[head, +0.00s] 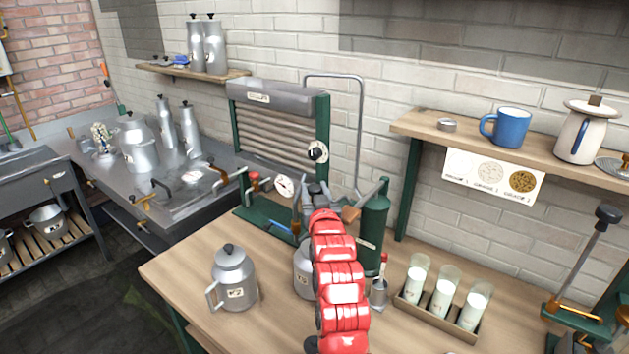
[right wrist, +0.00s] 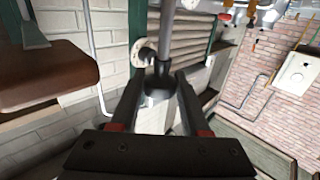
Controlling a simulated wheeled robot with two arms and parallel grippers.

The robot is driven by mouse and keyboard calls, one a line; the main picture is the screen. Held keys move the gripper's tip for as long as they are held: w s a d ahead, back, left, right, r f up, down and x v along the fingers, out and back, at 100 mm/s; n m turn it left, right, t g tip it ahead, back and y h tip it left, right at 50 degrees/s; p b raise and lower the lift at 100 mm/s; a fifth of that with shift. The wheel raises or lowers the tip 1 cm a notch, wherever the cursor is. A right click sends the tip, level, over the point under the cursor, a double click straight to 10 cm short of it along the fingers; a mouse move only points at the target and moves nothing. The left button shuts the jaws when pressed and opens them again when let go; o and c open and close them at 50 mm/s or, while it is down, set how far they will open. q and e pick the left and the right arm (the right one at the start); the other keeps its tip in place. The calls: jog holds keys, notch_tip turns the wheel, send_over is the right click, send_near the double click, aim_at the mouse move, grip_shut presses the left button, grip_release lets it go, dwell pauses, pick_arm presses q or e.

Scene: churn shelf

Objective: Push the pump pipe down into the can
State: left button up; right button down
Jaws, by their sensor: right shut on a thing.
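My right arm comes in from the bottom in the head view, and its dark gripper (head: 316,192) is over the bench in front of the ribbed cooler. In the right wrist view the two fingers (right wrist: 160,90) are closed on a dark fitting with a grey metal pipe (right wrist: 168,30), which looks like the pump pipe. A grey metal can (head: 302,268) stands on the bench below the gripper, largely hidden behind my red arm. I cannot tell whether the pipe's lower end is inside it. My left gripper is in neither view.
A lidded grey can (head: 234,280) stands to the left. A green cylinder (head: 373,232), a small metal cup (head: 379,293) and a rack of white-filled glasses (head: 444,293) stand to the right. Bare bench top (head: 185,265) shows at the left.

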jog(key=shift+f, duration=0.15)
jog(key=shift+c, duration=2)
grip_release()
jog(key=shift+s, duration=0.1)
jog(key=shift+s, duration=0.2)
jog(key=s+d+p, duration=0.2)
jog(key=s, duration=1.4)
jog(key=shift+s+d+p, duration=0.3)
jog(key=shift+d+p, duration=0.05)
